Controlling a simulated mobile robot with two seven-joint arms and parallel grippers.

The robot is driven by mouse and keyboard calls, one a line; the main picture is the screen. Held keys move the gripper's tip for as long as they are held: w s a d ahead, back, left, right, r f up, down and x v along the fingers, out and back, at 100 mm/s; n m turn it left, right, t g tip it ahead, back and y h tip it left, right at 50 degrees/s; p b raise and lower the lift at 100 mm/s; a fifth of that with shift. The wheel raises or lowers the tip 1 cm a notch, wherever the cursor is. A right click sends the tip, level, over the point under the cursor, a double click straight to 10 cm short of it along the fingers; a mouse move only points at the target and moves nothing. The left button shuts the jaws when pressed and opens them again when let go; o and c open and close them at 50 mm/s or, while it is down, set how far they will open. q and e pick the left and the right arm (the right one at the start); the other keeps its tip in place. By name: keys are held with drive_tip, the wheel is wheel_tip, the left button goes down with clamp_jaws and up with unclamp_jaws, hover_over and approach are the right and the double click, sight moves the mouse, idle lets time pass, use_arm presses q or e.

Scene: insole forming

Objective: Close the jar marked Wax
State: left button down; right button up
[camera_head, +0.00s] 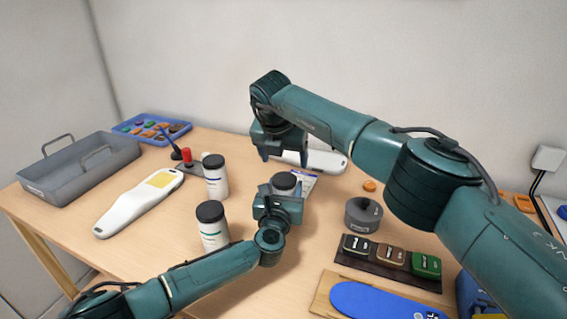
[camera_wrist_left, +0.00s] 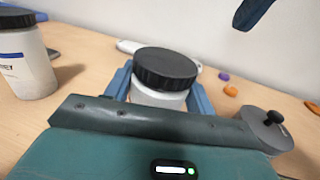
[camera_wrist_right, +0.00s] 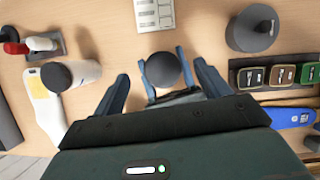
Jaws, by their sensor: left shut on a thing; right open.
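A white jar (camera_wrist_left: 158,98) with a black ribbed lid (camera_wrist_left: 165,65) stands between the fingers of my left gripper (camera_wrist_left: 160,92), which is shut on the jar's body. The lid sits on top of the jar; whether it is tight I cannot tell. No label shows on this jar, so its marking is hidden. My right gripper (camera_head: 284,160) is open above it and points down. In the right wrist view the lid (camera_wrist_right: 161,69) lies between the open right fingers (camera_wrist_right: 162,84), apart from both.
Two other black-lidded white jars, one with a purple label (camera_head: 216,183) and one with a green label (camera_head: 214,236), stand to the left, their text illegible. A grey lidded pot (camera_head: 363,216) and a rack of small blocks (camera_head: 388,262) are to the right. A grey tray (camera_head: 80,172) is far left.

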drive_tip(key=o, duration=0.6)
drive_tip(key=shift+c, duration=0.2)
use_arm(q)
drive_tip(key=shift+c, duration=2.2)
unclamp_jaws()
use_arm(e)
drive_tip(key=v, duration=1.2)
use_arm(q)
drive_tip(key=shift+s, duration=0.1)
drive_tip(key=s, duration=0.4)
drive_tip(key=s+a, duration=0.1)
drive_tip(key=s, duration=0.3)
drive_tip(key=s+a, duration=0.1)
drive_tip(key=s, duration=0.3)
drive_tip(key=shift+s+a+p, duration=0.15)
drive_tip(key=shift+s+p, duration=0.15)
drive_tip(key=shift+s, duration=0.1)
use_arm(e)
drive_tip(key=shift+r, duration=0.25)
